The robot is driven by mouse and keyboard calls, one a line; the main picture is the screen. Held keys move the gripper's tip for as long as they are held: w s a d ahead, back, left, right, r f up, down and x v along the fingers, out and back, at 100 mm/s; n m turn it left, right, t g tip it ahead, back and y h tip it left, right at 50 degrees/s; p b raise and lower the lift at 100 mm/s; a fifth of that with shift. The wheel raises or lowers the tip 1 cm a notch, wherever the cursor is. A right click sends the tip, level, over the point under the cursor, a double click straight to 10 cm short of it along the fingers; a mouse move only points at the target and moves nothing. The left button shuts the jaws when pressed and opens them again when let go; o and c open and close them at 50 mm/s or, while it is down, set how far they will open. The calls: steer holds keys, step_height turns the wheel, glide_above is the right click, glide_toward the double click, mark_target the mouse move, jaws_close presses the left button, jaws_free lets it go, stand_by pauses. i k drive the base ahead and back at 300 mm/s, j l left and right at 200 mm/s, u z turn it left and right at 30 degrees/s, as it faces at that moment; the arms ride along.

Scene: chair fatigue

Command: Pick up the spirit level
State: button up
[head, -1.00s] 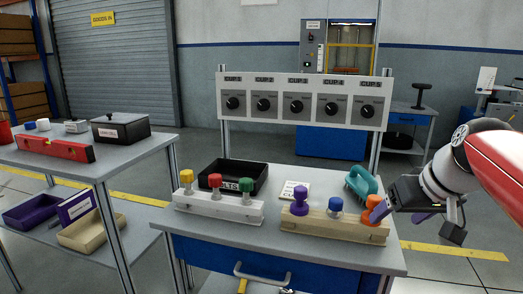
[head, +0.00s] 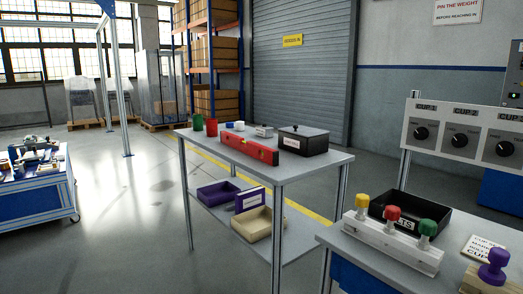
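The spirit level (head: 249,150) is a long red bar in the head view. It lies along the near side of the grey two-tier table (head: 324,158), in front of a black lidded box (head: 303,140). Its far end points to the left and its near end to the right. Nothing touches it from above. My gripper is not in view now.
Red and green cups (head: 211,126) and small white items stand behind the level. The lower shelf holds purple and beige trays (head: 258,224). A workbench with a white knob rack (head: 393,243) and black bin stands at right. Open floor lies left of the table.

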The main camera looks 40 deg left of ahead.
mark_target(268, 155)
steer(key=u, duration=1.55)
steer(key=z, duration=0.5)
steer(key=i+j+z, duration=0.3)
steer(key=j+z, duration=0.3)
steer(key=i+j+z, duration=0.2)
steer(key=z, duration=0.15)
steer(key=j, duration=0.1)
